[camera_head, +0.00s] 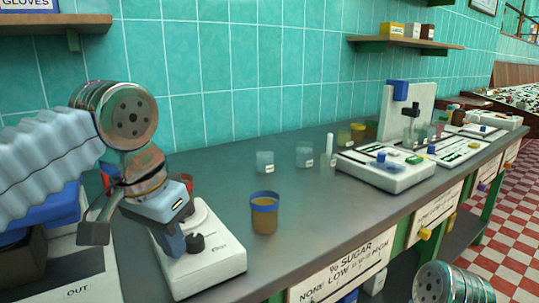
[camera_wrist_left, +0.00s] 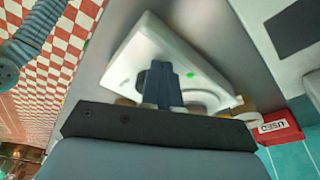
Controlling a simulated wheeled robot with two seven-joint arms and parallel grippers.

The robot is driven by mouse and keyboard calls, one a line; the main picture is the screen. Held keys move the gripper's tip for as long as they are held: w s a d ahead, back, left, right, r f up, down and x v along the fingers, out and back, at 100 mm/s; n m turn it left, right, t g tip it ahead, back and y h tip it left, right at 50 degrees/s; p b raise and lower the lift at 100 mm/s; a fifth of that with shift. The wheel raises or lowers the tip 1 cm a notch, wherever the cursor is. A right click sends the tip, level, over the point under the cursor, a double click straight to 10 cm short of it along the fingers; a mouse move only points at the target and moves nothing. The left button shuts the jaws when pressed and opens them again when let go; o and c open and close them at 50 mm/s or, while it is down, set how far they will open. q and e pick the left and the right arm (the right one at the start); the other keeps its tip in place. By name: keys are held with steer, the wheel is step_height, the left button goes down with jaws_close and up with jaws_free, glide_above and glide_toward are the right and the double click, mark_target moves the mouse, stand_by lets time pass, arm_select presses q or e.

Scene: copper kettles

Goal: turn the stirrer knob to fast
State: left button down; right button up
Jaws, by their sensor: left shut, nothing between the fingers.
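The white stirrer (camera_head: 228,262) stands on the grey bench at the left, with a pale round plate on top and small lettering near its front corner. Its dark knob (camera_head: 196,243) sits on the near part of the housing. My left gripper (camera_head: 174,243) is shut and empty, pointing down just left of the knob; I cannot tell whether it touches. In the left wrist view the shut fingers (camera_wrist_left: 162,70) lie over the white stirrer body (camera_wrist_left: 130,52), which has a small green mark. My right gripper is out of view.
A blue-rimmed beaker of brown liquid (camera_head: 264,215) stands close right of the stirrer. Clear beakers (camera_head: 265,163) stand behind it. White instruments (camera_head: 388,172) fill the right of the bench. A red box marked USED (camera_wrist_left: 272,128) shows near the stirrer in the wrist view.

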arm_select(q)
steer(key=shift+w, duration=0.1)
steer(key=shift+r, duration=0.25)
steer(key=shift+a, duration=0.15)
steer(key=shift+s+a, duration=0.15)
steer(key=shift+s, duration=0.05)
step_height(320, 180, up, 6)
steer(key=shift+f, duration=0.1)
stand_by(0.6)
